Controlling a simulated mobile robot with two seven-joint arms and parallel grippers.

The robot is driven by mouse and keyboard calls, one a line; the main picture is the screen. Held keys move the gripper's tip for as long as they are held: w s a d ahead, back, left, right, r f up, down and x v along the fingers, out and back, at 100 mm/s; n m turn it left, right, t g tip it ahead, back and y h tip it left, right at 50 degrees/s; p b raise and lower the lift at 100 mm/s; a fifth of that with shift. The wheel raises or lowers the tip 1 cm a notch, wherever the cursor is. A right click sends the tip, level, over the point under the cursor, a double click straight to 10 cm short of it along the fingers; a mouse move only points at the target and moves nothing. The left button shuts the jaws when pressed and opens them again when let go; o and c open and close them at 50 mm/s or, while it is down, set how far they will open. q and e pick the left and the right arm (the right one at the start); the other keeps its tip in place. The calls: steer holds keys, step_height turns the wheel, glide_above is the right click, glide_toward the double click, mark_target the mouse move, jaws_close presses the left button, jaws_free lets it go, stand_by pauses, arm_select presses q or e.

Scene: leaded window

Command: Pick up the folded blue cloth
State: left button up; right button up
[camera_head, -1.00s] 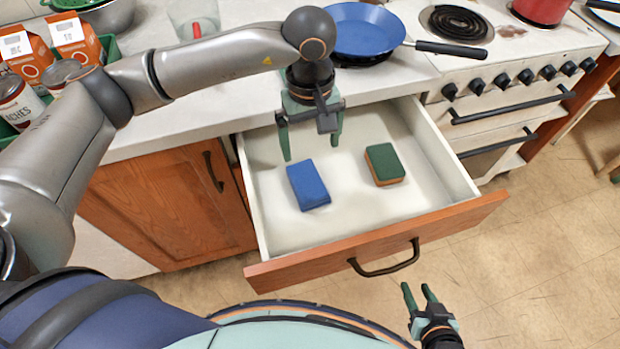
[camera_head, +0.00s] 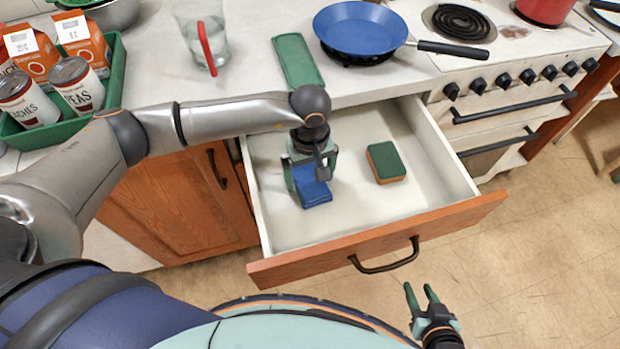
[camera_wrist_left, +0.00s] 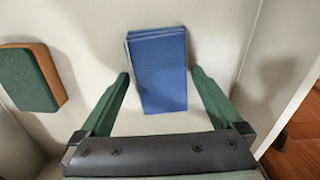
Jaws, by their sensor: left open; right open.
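The folded blue cloth (camera_head: 315,196) lies flat on the floor of the open drawer, left of its middle. In the left wrist view the cloth (camera_wrist_left: 158,70) is between and a little beyond the two green fingers. My left gripper (camera_head: 311,183) is down in the drawer over the cloth, its jaws open with a finger on each side; it also shows in the left wrist view (camera_wrist_left: 157,82). In the head view the gripper hides the far part of the cloth. My right gripper (camera_head: 421,296) is open and empty, in front of the drawer at the lower right.
A green and orange sponge (camera_head: 386,162) lies in the drawer to the right of the cloth. The drawer front (camera_head: 330,250) and side walls surround the gripper.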

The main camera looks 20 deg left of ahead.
mark_target(310, 178)
arm_select(q)
steer(key=c, duration=1.1)
steer(key=shift+r, duration=0.15)
steer(key=shift+r, duration=0.25)
step_height(310, 178, up, 2)
steer(key=shift+r, duration=0.1)
steer(key=s+r, duration=0.1)
steer(key=r, duration=0.1)
steer(key=s+d+r, duration=0.2)
steer(key=r, duration=0.1)
steer(key=shift+s+d+r, duration=0.25)
steer(key=shift+s+r, duration=0.05)
steer(key=shift+s, duration=0.1)
steer(key=s+d+r, duration=0.1)
steer(key=s, duration=0.1)
steer(key=s+d+r+b, duration=0.1)
steer(key=s+d+r, duration=0.1)
steer(key=s, duration=0.1)
steer(key=s+d+r, duration=0.1)
steer(key=s+d, duration=0.1)
steer(key=s, duration=0.1)
steer(key=shift+r, duration=0.25)
